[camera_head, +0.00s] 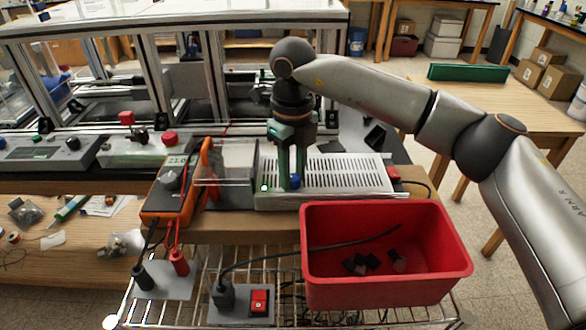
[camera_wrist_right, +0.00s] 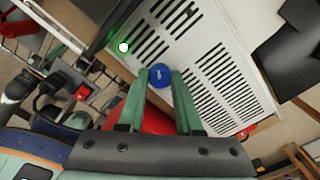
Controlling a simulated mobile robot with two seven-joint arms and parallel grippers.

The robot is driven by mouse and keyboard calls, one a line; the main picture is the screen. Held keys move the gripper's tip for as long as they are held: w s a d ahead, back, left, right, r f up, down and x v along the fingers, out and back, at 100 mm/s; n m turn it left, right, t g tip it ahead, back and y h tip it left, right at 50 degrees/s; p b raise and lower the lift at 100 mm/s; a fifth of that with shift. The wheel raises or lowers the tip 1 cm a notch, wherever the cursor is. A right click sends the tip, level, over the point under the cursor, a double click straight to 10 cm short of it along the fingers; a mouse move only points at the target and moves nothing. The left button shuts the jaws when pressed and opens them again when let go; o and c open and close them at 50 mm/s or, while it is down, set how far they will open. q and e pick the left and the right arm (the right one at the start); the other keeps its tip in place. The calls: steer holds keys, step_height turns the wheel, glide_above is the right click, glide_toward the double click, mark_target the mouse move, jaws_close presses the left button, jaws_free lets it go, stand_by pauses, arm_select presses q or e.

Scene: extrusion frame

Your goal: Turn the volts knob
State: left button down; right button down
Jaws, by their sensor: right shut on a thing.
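A blue knob (camera_head: 296,181) with a white pointer mark is on the light, slotted power supply box (camera_head: 345,172); no volts label is readable. It also shows in the right wrist view (camera_wrist_right: 160,75). My right gripper (camera_head: 291,183) points down over the box, its green fingers on either side of the knob and shut on it. In the right wrist view the gripper (camera_wrist_right: 159,80) has a fingertip on each side of the knob. A green light (camera_wrist_right: 124,47) glows near it. My left gripper is not in view.
An orange multimeter (camera_head: 172,190) with a grey dial stands left of the box. A red bin (camera_head: 385,290) with small dark parts is in front. Red and black plugs and leads lie on the wire shelf. An aluminium frame (camera_head: 155,75) stands behind.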

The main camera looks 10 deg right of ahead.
steer(key=n, duration=0.4)
steer(key=shift+r+n, duration=0.1)
steer(key=shift+n, duration=0.2)
steer(key=n, duration=0.4)
steer(key=shift+p, duration=0.4)
steer(key=n, duration=0.5)
steer(key=shift+n, duration=1.8)
steer(key=c, duration=0.6)
jaws_free()
